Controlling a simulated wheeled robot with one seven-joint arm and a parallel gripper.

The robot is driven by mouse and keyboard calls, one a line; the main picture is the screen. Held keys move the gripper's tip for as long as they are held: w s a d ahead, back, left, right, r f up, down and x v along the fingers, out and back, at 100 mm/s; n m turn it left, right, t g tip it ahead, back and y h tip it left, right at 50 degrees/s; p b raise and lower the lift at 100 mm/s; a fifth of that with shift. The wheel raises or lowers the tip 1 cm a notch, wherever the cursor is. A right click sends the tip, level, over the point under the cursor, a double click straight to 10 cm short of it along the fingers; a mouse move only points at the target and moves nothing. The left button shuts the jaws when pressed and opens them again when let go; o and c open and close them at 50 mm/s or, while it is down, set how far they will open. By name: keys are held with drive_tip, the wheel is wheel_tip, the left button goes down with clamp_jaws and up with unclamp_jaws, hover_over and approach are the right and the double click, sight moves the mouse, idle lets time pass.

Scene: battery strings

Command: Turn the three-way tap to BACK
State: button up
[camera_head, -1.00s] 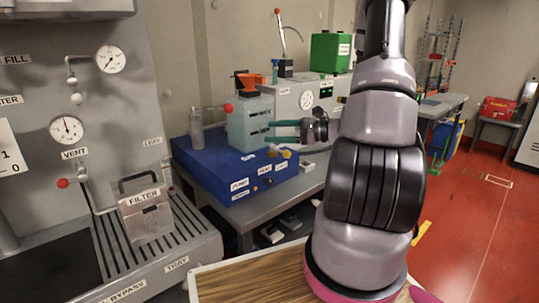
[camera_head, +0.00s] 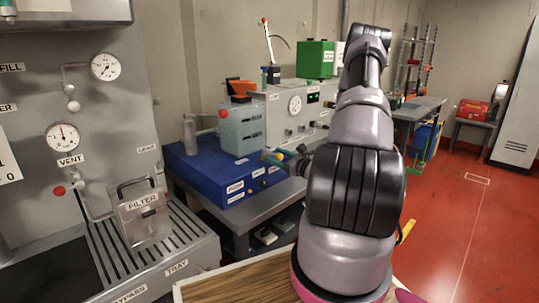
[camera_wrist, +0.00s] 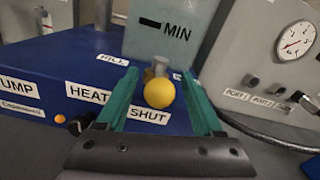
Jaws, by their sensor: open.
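The three-way tap shows in the wrist view as a yellow ball knob (camera_wrist: 159,93) in front of a grey stem, on the blue unit's top near its front edge. A FILL label (camera_wrist: 112,59) lies behind it to the left and a SHUT label (camera_wrist: 150,115) is on the near side. No BACK label is readable; the right finger may cover one. My gripper (camera_wrist: 159,75) is open, its green fingers on either side of the knob. I cannot tell whether either finger touches it. In the head view my gripper (camera_head: 273,157) is low at the blue unit's front right corner.
The blue unit (camera_head: 190,166) carries a translucent tank (camera_head: 240,130) with a MIN mark, close beyond my fingertips. A grey panel with a gauge (camera_wrist: 296,39) stands to the right. A dark hose (camera_wrist: 270,135) runs low at right. PUMP and HEAT labels mark the front face.

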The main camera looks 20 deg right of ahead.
sight(270, 153)
drive_tip(key=shift+x, duration=1.7)
clamp_jaws()
